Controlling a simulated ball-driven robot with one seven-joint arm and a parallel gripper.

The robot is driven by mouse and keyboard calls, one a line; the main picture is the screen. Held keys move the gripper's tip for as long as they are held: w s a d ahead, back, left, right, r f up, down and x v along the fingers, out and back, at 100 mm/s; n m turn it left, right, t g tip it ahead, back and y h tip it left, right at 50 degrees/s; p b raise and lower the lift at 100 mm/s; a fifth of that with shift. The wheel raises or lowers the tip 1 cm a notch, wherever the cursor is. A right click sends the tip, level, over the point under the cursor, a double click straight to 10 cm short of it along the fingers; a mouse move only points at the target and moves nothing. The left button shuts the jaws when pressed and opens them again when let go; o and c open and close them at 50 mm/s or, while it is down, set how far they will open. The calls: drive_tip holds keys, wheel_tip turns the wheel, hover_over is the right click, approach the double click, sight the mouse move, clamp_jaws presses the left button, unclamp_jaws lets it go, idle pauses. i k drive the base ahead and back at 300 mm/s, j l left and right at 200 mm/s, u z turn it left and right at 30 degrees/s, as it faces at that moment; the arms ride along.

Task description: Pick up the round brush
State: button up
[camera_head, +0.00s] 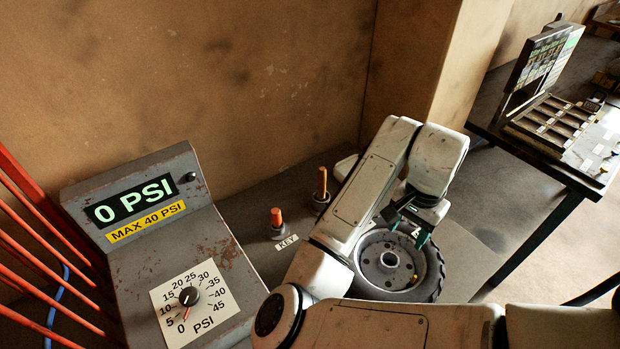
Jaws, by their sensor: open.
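An upright item with an orange-brown handle and a dark round base (321,190) stands on the grey bench near the wall. It may be the round brush, but it is too small to be sure. My gripper (409,230) is open, with dark fingers pointing down over the grey wheel (372,276). Nothing shows between the fingers. The gripper is to the right of the upright item and apart from it. My arm hides part of the wheel and the bench.
A shorter orange-topped peg (277,221) stands beside a KEY label (286,242). A grey gauge console (215,235) reads 0 PSI at left, near red bars (40,240). A dark table (545,165) with a sectioned tray (552,122) stands at upper right.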

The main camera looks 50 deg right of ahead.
sight(323, 172)
drive_tip(key=i+l, duration=0.2)
drive_tip(key=i, duration=0.25)
drive_tip(key=i+l, duration=0.15)
drive_tip(key=i, duration=0.35)
